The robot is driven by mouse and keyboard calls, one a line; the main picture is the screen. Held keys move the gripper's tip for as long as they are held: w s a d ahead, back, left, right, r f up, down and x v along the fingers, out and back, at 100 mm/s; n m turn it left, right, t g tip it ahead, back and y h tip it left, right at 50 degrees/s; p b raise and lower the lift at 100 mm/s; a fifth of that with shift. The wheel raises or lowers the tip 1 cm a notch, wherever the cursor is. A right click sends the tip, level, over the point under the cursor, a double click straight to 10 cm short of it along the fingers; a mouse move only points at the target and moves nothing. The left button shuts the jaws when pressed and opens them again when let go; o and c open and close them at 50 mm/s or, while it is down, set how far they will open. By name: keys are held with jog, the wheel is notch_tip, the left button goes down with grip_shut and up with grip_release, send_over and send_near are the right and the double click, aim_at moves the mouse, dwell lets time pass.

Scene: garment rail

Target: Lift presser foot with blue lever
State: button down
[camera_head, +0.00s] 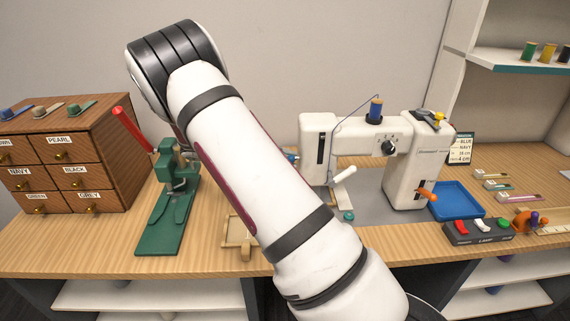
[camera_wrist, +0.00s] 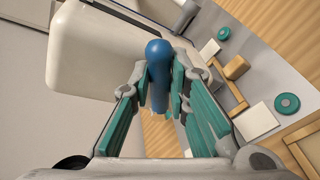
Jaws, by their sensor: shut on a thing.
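The white sewing machine (camera_head: 412,165) stands on the bench right of my arm, and its white head fills the upper left of the wrist view (camera_wrist: 95,55). The blue lever (camera_wrist: 158,50) sticks out from the machine's head, its rounded knob toward the wrist camera. In the head view only a bit of the blue lever (camera_head: 292,157) shows beside my arm. My gripper (camera_wrist: 161,88) is shut on the lever, with a teal-padded finger on each side. My arm hides the gripper in the head view. I cannot clearly make out the presser foot.
The machine also carries a white lever (camera_head: 344,175) and an orange lever (camera_head: 427,195). A green press with a red handle (camera_head: 132,129) and a drawer cabinet (camera_head: 110,150) stand left. A blue tray (camera_head: 474,213) and a switch box (camera_head: 478,238) lie right.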

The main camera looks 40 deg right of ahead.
jog(key=shift+w+r+n, duration=0.1)
jog(key=shift+w+n, duration=0.05)
jog(key=shift+n, duration=0.15)
dwell(0.4)
jog(key=c, duration=1.5)
grip_release()
jog(key=shift+c, duration=0.2)
jog(key=v, duration=1.2)
jog(key=shift+w+d, duration=0.1)
jog(key=shift+r, duration=0.1)
